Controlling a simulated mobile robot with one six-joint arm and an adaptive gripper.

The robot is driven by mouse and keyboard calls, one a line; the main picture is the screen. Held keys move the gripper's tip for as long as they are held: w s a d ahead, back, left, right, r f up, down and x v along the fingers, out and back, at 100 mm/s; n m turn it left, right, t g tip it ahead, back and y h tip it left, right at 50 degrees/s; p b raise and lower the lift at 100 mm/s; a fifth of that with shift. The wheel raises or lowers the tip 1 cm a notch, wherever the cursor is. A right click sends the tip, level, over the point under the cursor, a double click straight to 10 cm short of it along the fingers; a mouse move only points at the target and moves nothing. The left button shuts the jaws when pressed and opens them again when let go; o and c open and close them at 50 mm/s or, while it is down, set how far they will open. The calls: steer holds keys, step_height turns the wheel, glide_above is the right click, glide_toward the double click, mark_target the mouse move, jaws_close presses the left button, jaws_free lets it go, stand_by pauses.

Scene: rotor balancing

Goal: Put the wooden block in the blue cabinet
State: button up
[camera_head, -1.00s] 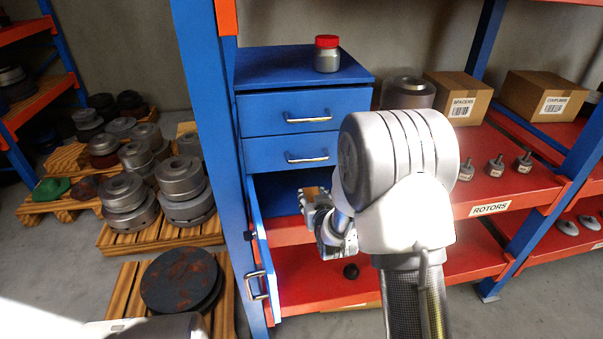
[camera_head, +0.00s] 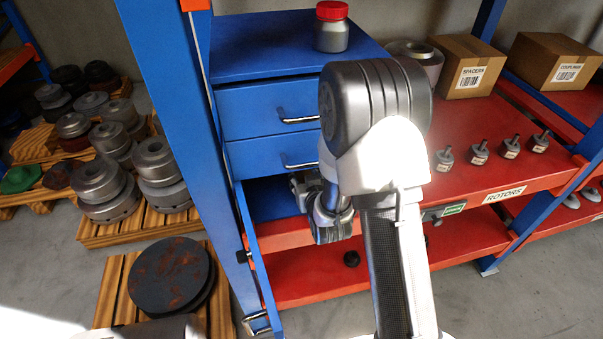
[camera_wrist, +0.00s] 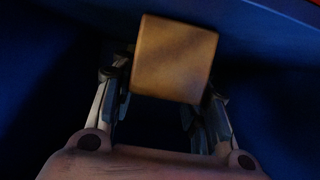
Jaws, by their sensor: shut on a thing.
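The wooden block (camera_wrist: 174,58) shows in the wrist view between the two fingers of my gripper (camera_wrist: 162,88), which is shut on it. Dark blue surfaces surround the block there, and I cannot tell whether it touches them. In the head view the blue cabinet (camera_head: 262,105) has two closed drawers above an open lower compartment (camera_head: 268,200), whose door (camera_head: 252,240) hangs open at the left. My gripper (camera_head: 300,190) is at the opening of this compartment. The block is hidden in the head view.
A red-lidded jar (camera_head: 332,28) stands on the cabinet top. Several small rotors (camera_head: 480,152) sit on the red shelf to the right, with cardboard boxes (camera_head: 462,68) behind. The blue shelf post (camera_head: 172,120) stands left of the cabinet.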

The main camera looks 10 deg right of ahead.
steer(key=shift+w+f, duration=0.1)
steer(key=shift+s+r, duration=0.2)
steer(key=shift+s, duration=0.05)
steer(key=shift+f, duration=0.15)
steer(key=o, duration=1.1)
